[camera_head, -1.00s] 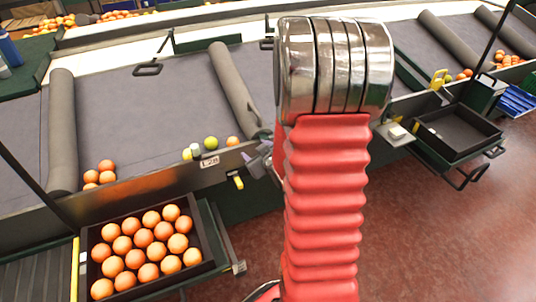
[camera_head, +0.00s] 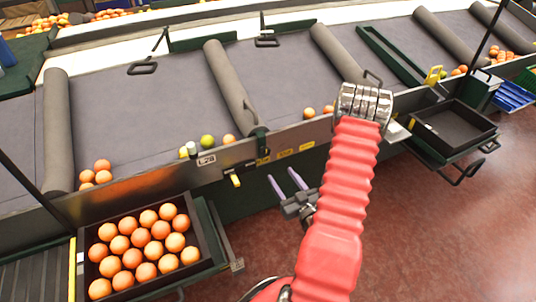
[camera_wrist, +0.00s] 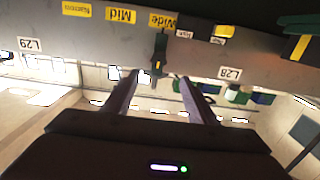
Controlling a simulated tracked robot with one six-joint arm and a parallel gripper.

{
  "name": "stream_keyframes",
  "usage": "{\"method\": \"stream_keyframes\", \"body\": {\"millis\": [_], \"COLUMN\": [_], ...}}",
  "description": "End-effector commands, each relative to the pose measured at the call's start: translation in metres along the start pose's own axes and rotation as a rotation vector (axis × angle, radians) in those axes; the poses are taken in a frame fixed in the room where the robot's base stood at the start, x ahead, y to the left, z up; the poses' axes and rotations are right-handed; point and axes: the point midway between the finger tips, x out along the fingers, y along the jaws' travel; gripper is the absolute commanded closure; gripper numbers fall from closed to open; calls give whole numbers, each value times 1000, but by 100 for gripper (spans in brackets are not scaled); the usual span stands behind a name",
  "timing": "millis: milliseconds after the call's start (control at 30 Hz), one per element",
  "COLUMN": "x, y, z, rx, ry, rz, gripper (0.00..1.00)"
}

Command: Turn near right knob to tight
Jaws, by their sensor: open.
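A dark knob or lever (camera_wrist: 159,62) with a small yellow mark shows in the wrist view, on a grey panel that appears upside down. Yellow labels reading Wide (camera_wrist: 162,19), Mid (camera_wrist: 121,15) and apparently Narrow (camera_wrist: 76,9) run to its left. A small white tag, too small to read, is just right of it. My gripper (camera_wrist: 158,78) is open and empty, its two fingers spread either side of the knob in the picture, apparently short of it. In the head view my gripper (camera_head: 282,180) is below and in front of the yellow labels (camera_head: 285,153).
An L28 plate (camera_head: 206,160) and a yellow-tipped handle (camera_head: 235,180) are on the panel left of the labels. A crate of oranges (camera_head: 193,213) stands at lower left, an empty black tray (camera_head: 455,130) at right. Red floor (camera_head: 440,240) is open at lower right.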

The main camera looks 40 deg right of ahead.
Motion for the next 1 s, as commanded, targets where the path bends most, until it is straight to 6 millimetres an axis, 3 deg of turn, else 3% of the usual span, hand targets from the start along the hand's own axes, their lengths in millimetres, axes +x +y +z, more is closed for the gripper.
{"method": "stream_keyframes", "body": {"millis": [567,767,1000], "x": [-1,17,52], "y": [2,1,1], "z": [1,0,-1], "rx": [12,11,10], "ry": [21,22,23], "rz": [8,5,4], "gripper": [48,48,48]}}
